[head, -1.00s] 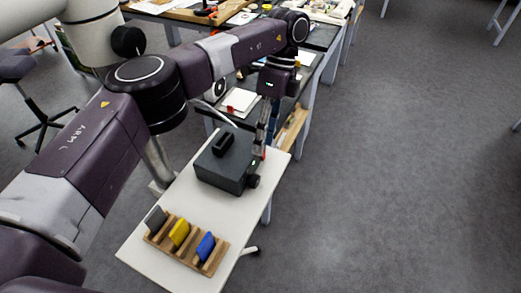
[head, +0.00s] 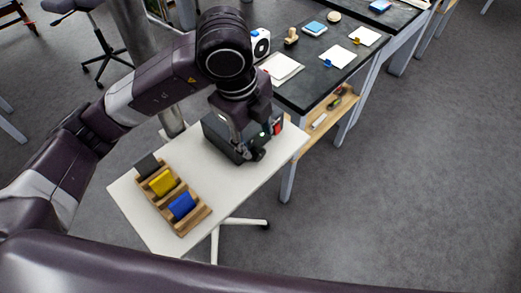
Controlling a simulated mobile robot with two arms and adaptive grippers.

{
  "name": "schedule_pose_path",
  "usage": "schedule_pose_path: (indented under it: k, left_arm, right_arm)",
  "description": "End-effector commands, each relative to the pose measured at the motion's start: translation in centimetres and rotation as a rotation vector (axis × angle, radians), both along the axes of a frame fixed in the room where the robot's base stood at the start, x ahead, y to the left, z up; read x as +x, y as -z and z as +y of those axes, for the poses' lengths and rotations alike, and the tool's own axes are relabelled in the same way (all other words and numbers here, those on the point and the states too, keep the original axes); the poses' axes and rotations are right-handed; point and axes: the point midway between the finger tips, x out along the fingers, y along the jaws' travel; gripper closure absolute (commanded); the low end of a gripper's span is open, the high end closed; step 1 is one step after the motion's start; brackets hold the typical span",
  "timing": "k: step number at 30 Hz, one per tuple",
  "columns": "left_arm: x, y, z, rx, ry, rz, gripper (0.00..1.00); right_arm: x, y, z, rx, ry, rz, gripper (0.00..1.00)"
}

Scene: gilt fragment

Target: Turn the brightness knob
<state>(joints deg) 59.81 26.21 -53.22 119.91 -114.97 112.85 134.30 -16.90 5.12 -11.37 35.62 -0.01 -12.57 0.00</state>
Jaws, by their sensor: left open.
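The dark box (head: 216,131) stands on the white table. Its right face carries a small green light (head: 263,134) and a red part (head: 277,128). A dark round knob (head: 259,154) seems to sit low at the near end of that face, though it is hard to separate from the dark fingers. My left gripper (head: 247,152) is open and points down at the near corner of the box, right by the knob. I cannot tell whether it touches the knob. The gripper and wrist hide much of the box top. My right gripper is out of view.
A wooden rack (head: 181,222) with grey, yellow and blue pieces stands at the near left of the white table (head: 235,187). A black-topped bench (head: 302,85) with white pads and small items is behind. Open grey floor lies to the right.

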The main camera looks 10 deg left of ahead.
Motion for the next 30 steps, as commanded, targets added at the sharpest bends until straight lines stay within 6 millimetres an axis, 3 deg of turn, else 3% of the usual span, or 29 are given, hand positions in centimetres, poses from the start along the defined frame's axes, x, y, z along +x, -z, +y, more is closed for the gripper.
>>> schedule_pose_path:
  k: [5,9,18,27,30]
  left_arm:
    - [0.1,1.3,-0.1,-0.003,-0.003,-0.004,0.56]
    - [0.5,3.5,-0.3,-0.002,-0.003,-0.002,0.56]
    - [1.3,7.1,-0.8,-0.003,0.000,-0.004,0.56]
    - [1.3,7.6,-0.8,-0.003,0.001,-0.005,0.56]
    - [1.3,7.5,-0.8,-0.003,0.001,-0.005,0.64]
  right_arm:
    - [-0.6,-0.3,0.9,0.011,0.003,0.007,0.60]
    - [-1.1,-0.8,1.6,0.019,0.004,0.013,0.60]
    - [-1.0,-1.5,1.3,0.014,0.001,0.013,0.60]
    - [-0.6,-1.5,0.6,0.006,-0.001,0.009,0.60]
    - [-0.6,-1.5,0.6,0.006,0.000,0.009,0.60]
